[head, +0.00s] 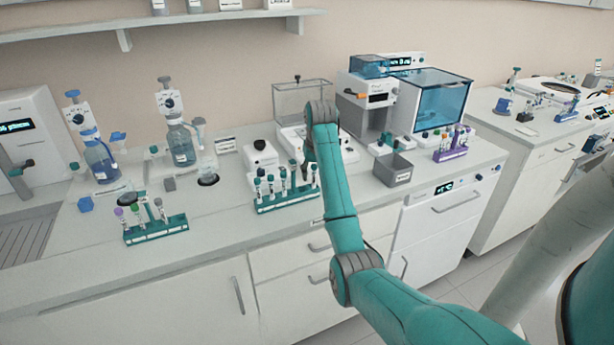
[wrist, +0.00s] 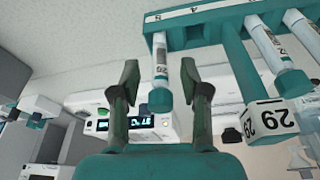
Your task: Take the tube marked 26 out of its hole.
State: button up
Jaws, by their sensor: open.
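In the wrist view a teal rack (wrist: 215,30) crosses the top of the picture. A clear tube (wrist: 160,62) with a teal cap (wrist: 161,100) sits in it; the number on its white label is too small to read for sure. My gripper (wrist: 160,73) is open, with one finger on each side of this tube and a visible gap on both sides. In the head view the middle rack (head: 288,201) holds several tubes, and my arm's end is over its right part, with the fingers mostly hidden.
Beside the tube, to the right in the wrist view, a white block marked 29 (wrist: 268,120) and other capped tubes (wrist: 272,58) stand close. In the head view a left rack (head: 155,230), a grey bin (head: 393,169) and a purple rack (head: 452,153) stand on the bench.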

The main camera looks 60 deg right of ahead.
jog(key=shift+w+f, duration=0.1)
jog(key=shift+f, duration=0.3)
grip_shut()
jog(key=shift+r, duration=0.1)
